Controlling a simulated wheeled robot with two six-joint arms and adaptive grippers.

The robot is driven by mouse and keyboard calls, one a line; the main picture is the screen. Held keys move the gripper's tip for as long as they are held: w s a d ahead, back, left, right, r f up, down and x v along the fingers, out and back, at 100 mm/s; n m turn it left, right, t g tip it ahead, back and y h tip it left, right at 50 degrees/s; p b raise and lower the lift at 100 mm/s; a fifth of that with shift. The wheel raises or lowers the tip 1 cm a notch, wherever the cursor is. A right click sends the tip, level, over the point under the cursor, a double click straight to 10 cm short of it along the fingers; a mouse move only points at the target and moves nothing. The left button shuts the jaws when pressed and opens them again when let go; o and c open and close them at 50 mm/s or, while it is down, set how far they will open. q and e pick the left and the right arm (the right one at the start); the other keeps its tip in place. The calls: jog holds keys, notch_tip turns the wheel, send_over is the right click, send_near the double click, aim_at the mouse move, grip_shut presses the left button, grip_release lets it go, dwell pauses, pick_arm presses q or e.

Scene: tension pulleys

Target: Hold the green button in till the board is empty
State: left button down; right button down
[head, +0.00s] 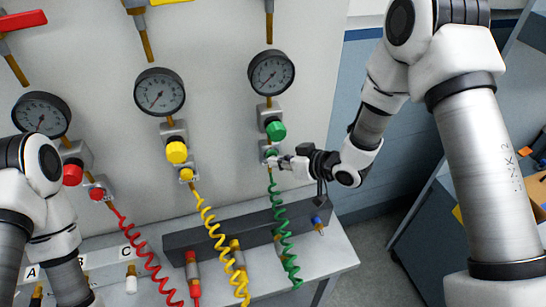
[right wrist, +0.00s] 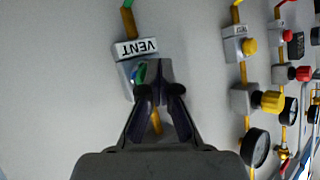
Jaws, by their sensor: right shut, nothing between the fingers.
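The small green button (head: 271,152) sits on a metal block below the green knob (head: 276,130). My right gripper (head: 275,161) is shut and empty, its tips at this block. In the right wrist view the shut fingertips (right wrist: 158,82) cover part of the block labelled VENT (right wrist: 137,48), and a sliver of the green button (right wrist: 140,72) shows beside them. I cannot tell whether the button is pressed in. The gauge above the green line (head: 271,72) has its needle toward the lower left. My left arm shows at the left; its gripper is out of view.
To the left are the yellow gauge (head: 159,91), yellow knob (head: 176,152), red gauge (head: 41,115) and red knob (head: 72,174). Coiled red, yellow and green hoses (head: 281,225) hang down to a dark manifold bar (head: 190,240). Free floor lies at the right.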

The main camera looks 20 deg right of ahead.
jog(key=shift+s, duration=0.1)
dwell(0.7)
jog(key=shift+s, duration=0.8)
jog(key=s+b, duration=0.1)
jog(key=s, duration=0.4)
jog(key=shift+d, duration=0.1)
jog(key=shift+f, duration=0.15)
